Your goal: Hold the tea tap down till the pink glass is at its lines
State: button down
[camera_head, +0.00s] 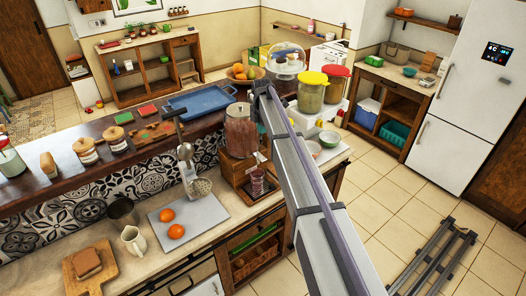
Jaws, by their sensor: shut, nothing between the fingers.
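The tea dispenser (240,132) is a clear jar of reddish-brown tea on a wooden stand at the counter's middle. The pink glass (258,184) stands below its front, on the stand's base. Its lines and the tea level in it are too small to read. My arm comes up from the lower right and bends down beside the dispenser. My gripper (262,155) is small and partly hidden at the dispenser's front, near the tap. It is shut and empty. I cannot tell whether it touches the tap.
A metal juicer (186,150) and a grey board (188,222) with two oranges are left of the dispenser. Jars with yellow (312,94) and red (336,84) lids stand behind my arm at the right. Bowls sit by the counter's right end.

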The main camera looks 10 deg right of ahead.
jog(key=b, duration=1.4)
send_near(263, 158)
notch_tip(263, 158, down, 8)
jog(key=shift+s+r, duration=0.1)
jog(key=shift+r, duration=0.05)
jog(key=shift+r, duration=0.1)
